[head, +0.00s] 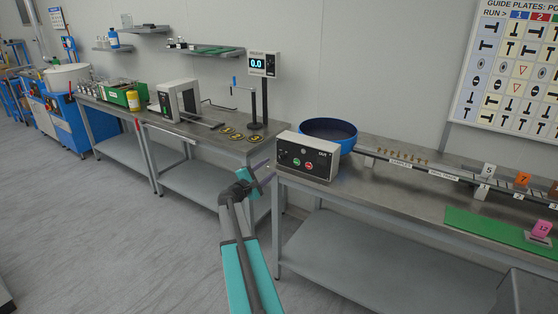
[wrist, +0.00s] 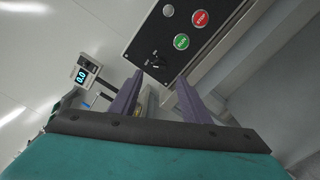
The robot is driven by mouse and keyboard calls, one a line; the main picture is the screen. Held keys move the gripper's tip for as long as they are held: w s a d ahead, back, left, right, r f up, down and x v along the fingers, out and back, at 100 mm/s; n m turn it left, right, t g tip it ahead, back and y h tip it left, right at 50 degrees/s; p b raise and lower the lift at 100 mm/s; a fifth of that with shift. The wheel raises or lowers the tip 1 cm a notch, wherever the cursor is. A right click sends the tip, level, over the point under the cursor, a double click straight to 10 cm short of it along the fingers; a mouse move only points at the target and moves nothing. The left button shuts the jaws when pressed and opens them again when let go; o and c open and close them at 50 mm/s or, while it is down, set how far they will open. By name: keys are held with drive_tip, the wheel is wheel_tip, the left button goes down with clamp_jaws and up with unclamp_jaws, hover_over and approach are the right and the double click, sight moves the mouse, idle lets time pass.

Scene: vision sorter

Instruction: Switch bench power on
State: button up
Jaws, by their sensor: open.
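The control box (head: 308,155) stands at the left end of the right bench, with a white case and a dark front panel. In the wrist view its panel (wrist: 150,35) carries a black rotary knob (wrist: 157,63), a green RUN button (wrist: 181,42), a red STOP button (wrist: 200,18) and a small grey round part (wrist: 168,10). My gripper (head: 264,170) is in front and left of the box in the head view. In the wrist view my gripper (wrist: 159,85) is open and empty, its two purple fingers pointing toward the knob's end of the panel, apparently apart from it.
A blue bowl (head: 328,144) sits behind the box, with a rail (head: 430,170) running right. A green mat (head: 490,228) lies on the right bench (head: 380,198). A display post (head: 262,64) reading 0.0 stands on the left bench (head: 215,143). The floor between benches is clear.

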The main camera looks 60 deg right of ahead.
sight(281, 158)
drive_tip(key=shift+d+p, duration=1.2)
drive_tip(key=shift+d, duration=3.3)
drive_tip(key=c, duration=1)
